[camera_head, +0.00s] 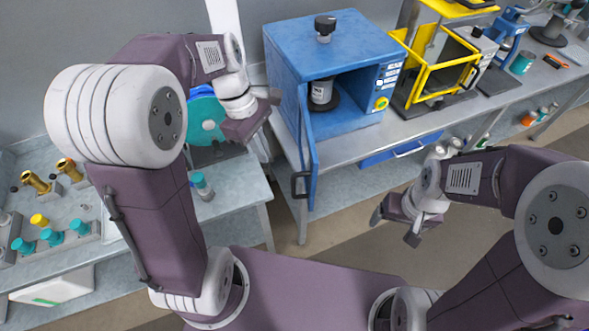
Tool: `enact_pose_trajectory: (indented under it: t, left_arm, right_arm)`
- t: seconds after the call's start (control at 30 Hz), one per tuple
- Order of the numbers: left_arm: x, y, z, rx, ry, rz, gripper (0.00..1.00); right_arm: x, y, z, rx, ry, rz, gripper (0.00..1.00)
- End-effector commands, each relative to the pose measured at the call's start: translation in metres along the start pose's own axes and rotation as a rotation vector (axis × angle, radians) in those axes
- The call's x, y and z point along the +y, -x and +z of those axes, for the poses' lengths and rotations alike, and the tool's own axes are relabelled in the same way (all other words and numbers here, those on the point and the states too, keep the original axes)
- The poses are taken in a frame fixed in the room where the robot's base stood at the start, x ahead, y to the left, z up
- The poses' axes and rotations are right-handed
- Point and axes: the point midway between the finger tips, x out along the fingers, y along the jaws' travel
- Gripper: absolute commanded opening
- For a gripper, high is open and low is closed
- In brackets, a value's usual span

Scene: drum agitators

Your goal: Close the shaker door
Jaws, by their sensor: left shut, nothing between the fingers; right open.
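The shaker is a blue box (325,45) on the grey bench, with a black knob on top and a control panel with a yellow button at its right front. Its blue door (309,140) stands open, swung out from the left edge toward me and seen nearly edge-on. The door's black handle (299,185) faces left, low on the door. My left gripper (266,108) is shut and empty, left of the shaker and apart from the door. My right gripper (394,228) is open and empty, in front of the bench, right of the door.
A yellow-framed machine (437,78) stands right of the shaker. A teal round device (206,122) and a small bottle (202,186) are on the left bench. A tray (92,240) with brass and teal parts lies far left. The floor below the door is clear.

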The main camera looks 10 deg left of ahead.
Motion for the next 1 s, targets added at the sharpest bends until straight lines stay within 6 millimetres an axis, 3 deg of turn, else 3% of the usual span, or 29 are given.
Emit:
enact_pose_trajectory:
  t: [0.03, 0.33, 0.8, 1.0]
  left_arm:
    - [-0.001, 0.014, 0.001, -0.002, 0.009, -0.005, 0.0]
    - [-0.003, 0.003, -0.001, -0.003, 0.012, -0.008, 0.0]
    - [-0.004, -0.094, 0.0, -0.003, 0.012, -0.011, 0.0]
    - [-0.003, -0.096, 0.03, -0.001, 0.008, -0.006, 0.0]
  right_arm:
    - [0.0, 0.016, -0.002, 0.0, 0.0, 0.0, 0.81]
    - [0.0, 0.012, -0.001, -0.001, 0.0, 0.0, 0.81]
    - [0.0, 0.013, -0.001, -0.001, 0.0, 0.0, 0.81]
    - [-0.001, 0.025, -0.003, 0.0, 0.0, 0.0, 0.81]
